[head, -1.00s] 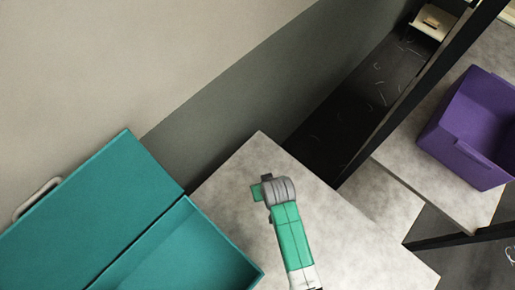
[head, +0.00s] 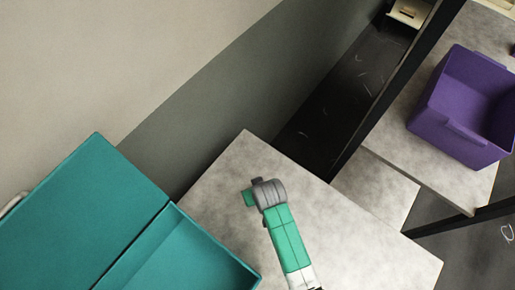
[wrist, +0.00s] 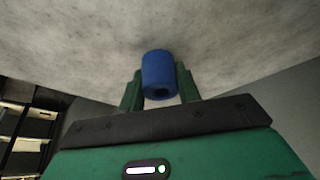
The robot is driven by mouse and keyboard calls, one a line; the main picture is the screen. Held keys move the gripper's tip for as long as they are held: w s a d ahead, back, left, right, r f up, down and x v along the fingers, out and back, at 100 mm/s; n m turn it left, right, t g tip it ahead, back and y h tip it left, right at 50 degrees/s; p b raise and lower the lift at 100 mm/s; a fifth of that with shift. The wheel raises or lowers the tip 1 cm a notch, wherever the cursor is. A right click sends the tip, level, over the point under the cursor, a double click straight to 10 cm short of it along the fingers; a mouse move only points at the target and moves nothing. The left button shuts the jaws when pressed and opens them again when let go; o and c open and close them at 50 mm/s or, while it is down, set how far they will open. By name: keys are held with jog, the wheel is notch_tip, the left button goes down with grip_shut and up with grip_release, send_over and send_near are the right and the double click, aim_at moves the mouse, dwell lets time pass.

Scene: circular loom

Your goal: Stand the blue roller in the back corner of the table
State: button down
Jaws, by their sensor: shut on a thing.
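The blue roller (wrist: 157,72) shows in the wrist view as a short cylinder with a dark hole in its near end. It sits between the two green fingers of my gripper (wrist: 159,84), which is shut on it. The grey mottled table (head: 243,155) lies beyond the roller; I cannot tell whether the roller touches it. In the head view my gripper (head: 250,197) is over the table, a short way in from its back corner. My own wrist hides the roller there.
A teal open box (head: 205,255) stands along the table's left side, with its teal lid or panel (head: 80,215) behind. A wall (head: 190,150) rises behind the table. A purple bin (head: 455,125) sits on another surface at the right. The table's right part is bare.

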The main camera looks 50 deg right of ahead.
jog(key=shift+f+b, duration=0.3)
jog(key=shift+f, duration=0.15)
jog(key=c, duration=0.9)
grip_release()
jog(key=p+v, duration=0.2)
jog(key=v, duration=0.5)
jog(key=shift+r, duration=0.35)
jog(key=shift+s, duration=0.1)
